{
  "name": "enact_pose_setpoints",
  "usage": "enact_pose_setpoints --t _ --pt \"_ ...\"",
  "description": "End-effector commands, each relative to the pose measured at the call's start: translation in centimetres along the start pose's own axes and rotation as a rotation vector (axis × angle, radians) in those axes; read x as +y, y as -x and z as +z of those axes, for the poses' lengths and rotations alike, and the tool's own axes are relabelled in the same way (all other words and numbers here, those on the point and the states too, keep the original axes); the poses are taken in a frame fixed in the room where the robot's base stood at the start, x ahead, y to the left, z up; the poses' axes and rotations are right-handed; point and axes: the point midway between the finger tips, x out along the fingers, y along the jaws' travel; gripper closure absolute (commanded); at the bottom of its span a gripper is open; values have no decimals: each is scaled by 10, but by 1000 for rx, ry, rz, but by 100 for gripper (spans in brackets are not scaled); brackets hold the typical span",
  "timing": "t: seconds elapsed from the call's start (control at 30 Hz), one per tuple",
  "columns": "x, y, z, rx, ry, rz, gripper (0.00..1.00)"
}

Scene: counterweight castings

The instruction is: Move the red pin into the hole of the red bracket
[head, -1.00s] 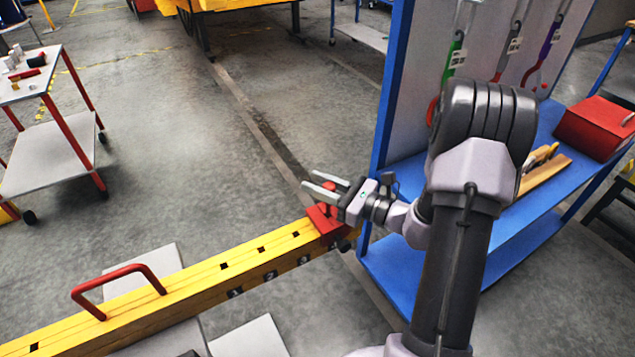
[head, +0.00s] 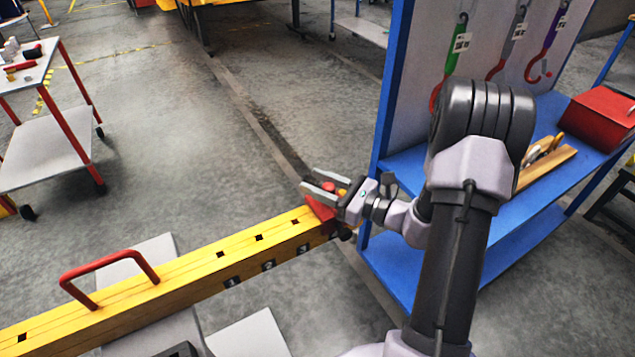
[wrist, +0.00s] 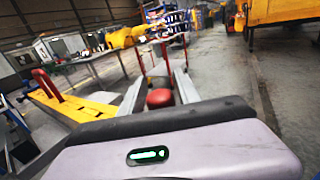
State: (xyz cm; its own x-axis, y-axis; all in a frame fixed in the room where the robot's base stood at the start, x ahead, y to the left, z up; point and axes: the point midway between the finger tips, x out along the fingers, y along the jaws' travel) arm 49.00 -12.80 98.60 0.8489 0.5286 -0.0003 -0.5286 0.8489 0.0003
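The red bracket (head: 321,209) sits on the right end of the long yellow beam (head: 205,258). My gripper (head: 316,182) is over the bracket, its two grey fingers apart and pointing left. In the wrist view a rounded red top (wrist: 160,98), which looks like the red pin's head, lies between the spread fingers, close to the gripper body. I see no clear contact with either finger. In the head view the fingers and wrist largely hide the pin. The bracket's hole is hidden, so I cannot tell how the pin sits in it.
A blue rack (head: 405,270) with hanging hooks and a red box (head: 594,122) stands close at the right. The beam has a red handle (head: 108,262) and square holes. A cart (head: 45,160) with small parts stands at the left. The floor between is clear.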

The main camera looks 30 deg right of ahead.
Motion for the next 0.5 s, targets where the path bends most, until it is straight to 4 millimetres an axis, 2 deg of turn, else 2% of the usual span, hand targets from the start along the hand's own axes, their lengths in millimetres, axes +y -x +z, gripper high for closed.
enact_pose_setpoints --t 0.37,0.5 --pt "0 2 0 0 0 0 47" --pt "-1 19 1 1 -2 -4 47"
